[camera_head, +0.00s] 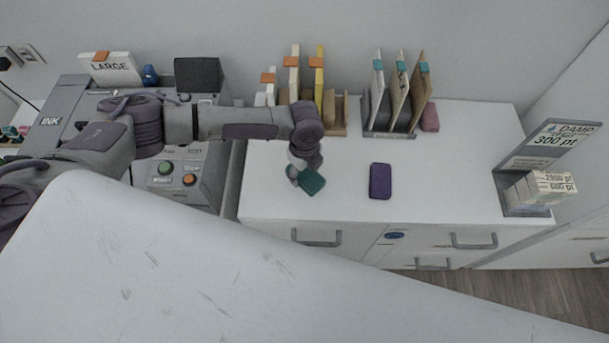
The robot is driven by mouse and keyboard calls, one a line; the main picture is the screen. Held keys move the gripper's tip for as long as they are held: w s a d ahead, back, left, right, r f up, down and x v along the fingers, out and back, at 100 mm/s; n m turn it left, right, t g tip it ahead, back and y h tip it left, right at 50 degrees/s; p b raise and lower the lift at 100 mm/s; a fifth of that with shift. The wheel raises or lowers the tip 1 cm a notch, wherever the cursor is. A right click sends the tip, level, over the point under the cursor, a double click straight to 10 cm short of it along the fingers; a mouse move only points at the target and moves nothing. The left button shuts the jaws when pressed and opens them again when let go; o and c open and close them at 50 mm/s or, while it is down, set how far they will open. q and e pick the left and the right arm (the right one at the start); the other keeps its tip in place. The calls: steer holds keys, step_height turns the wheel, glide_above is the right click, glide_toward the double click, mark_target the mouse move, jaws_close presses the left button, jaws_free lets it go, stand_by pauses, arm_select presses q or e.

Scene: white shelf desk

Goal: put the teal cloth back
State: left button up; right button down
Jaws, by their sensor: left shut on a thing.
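The teal cloth (312,182) is a small folded square in the head view, near the left front part of the white cabinet top (440,180). My left gripper (302,175) is shut on the teal cloth, reaching down to it from above. The gripper's fingers are small and partly hidden by the wrist. I cannot tell whether the cloth touches the cabinet top. My right gripper does not show.
A purple pad (380,181) lies to the right of the cloth. Upright holders with folders (400,95) and a pink block (430,118) stand at the back. A grey sign stand (535,150) holds small boxes at right. A grey machine (185,180) stands left.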

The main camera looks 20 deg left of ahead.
mark_target(304, 178)
arm_select(q)
step_height(304, 178, down, 3)
steer(key=shift+s+f, duration=0.1)
steer(key=shift+f, duration=0.2)
steer(key=shift+f, duration=0.1)
steer(key=o, duration=1.2)
steer(key=shift+r+p, duration=0.2)
steer(key=shift+p, duration=0.1)
step_height(304, 178, up, 12)
steer(key=shift+f+b, duration=0.1)
steer(key=shift+b, duration=0.8)
